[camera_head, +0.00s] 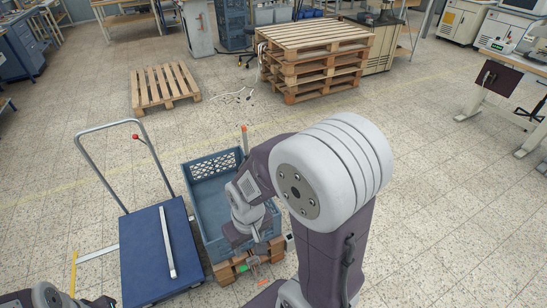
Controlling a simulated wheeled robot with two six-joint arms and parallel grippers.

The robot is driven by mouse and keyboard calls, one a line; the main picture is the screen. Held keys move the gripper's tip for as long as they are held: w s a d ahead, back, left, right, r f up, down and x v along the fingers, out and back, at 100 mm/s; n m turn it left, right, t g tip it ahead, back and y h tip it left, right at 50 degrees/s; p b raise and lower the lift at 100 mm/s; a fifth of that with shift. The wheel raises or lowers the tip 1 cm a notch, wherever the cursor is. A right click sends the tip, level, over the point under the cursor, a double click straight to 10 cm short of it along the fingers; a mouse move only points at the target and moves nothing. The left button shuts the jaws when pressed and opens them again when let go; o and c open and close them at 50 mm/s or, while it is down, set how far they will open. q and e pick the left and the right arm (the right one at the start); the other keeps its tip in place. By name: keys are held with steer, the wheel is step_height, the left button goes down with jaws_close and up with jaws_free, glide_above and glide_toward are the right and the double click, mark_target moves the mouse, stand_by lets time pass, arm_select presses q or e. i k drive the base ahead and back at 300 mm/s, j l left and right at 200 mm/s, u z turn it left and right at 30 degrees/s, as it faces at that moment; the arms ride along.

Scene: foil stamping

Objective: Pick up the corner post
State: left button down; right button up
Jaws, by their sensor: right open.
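A long, thin, pale strip, which looks like the corner post (167,243), lies lengthwise on the blue deck of a platform trolley (140,262). My right gripper (262,252) is low at the near right corner of a blue-grey crate (196,190), to the right of the trolley and apart from the strip. It is small and partly lost against the crate and the wood below; I see nothing held in it. Part of my left arm shows at the bottom left edge, but its fingers are not visible.
The crate stands on a small wooden pallet (222,272), with a thin orange upright (245,140) at its far corner. The trolley's grey push handle (88,163) rises at its far end. A flat pallet (163,88) and a pallet stack (312,55) stand farther back.

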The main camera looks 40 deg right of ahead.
mark_target(244, 129)
steer(key=l+z, duration=0.1)
steer(key=l, duration=0.75)
steer(key=l+z, duration=0.15)
steer(key=l, duration=0.75)
steer(key=i+l+z, duration=0.1)
steer(key=i+l, duration=0.35)
steer(key=i, duration=0.15)
